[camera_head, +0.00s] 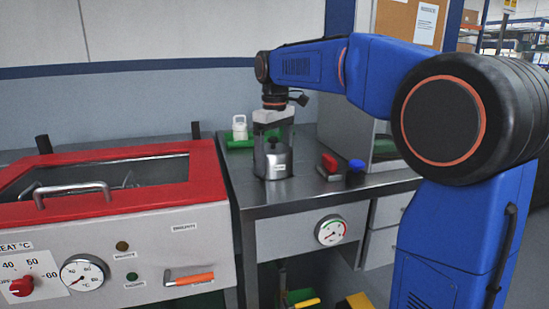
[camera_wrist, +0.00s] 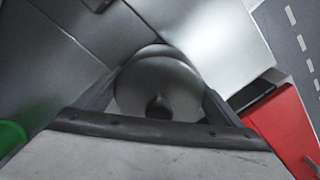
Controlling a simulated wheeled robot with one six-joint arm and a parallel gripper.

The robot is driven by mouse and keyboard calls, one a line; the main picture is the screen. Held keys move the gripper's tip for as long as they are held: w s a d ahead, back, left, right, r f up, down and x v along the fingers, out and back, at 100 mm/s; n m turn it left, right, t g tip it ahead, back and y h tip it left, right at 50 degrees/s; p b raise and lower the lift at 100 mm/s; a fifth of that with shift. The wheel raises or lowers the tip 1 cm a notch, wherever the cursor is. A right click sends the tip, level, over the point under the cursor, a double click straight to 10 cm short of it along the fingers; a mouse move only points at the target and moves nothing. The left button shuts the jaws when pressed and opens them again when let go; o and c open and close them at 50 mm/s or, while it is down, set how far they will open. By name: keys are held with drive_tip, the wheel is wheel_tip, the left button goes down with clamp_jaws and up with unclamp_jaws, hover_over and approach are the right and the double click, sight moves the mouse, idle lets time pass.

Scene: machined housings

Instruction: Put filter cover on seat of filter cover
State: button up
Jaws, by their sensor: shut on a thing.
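The filter cover (camera_head: 273,149) is a grey metal dome with a dark knob on top. My gripper (camera_head: 273,143) points down, with its two fingers on either side of the cover, shut on it. In the wrist view the round cover (camera_wrist: 155,75) sits between the fingers of my gripper (camera_wrist: 159,88). Below the cover is a grey metal housing (camera_head: 273,171) with a small label, standing on the steel bench. The seat is hidden by the cover. I cannot tell whether the cover touches the housing or is slightly above it.
The steel bench (camera_head: 230,192) has a red-handled part (camera_head: 329,163) and a blue knob (camera_head: 357,165) right of the housing. A white item (camera_head: 240,127) and a green object (camera_head: 238,142) are behind. A red-topped heated tank (camera_head: 110,205) stands left.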

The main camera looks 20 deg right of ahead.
drive_tip(key=o, duration=1)
wheel_tip(320, 180, up, 17)
drive_tip(key=s+d+f+m+t, duration=0.2)
drive_tip(key=s+d+f+m, duration=0.1)
drive_tip(key=s+f, duration=1.3)
drive_tip(key=s+d+f+m+t, duration=0.2)
drive_tip(key=s+d+f+m, duration=0.1)
drive_tip(key=s+f, duration=1.4)
wheel_tip(320, 180, down, 3)
drive_tip(key=shift+d+r+m+t, duration=0.2)
drive_tip(key=shift+d+m+t, duration=0.2)
drive_tip(key=shift+m, duration=0.2)
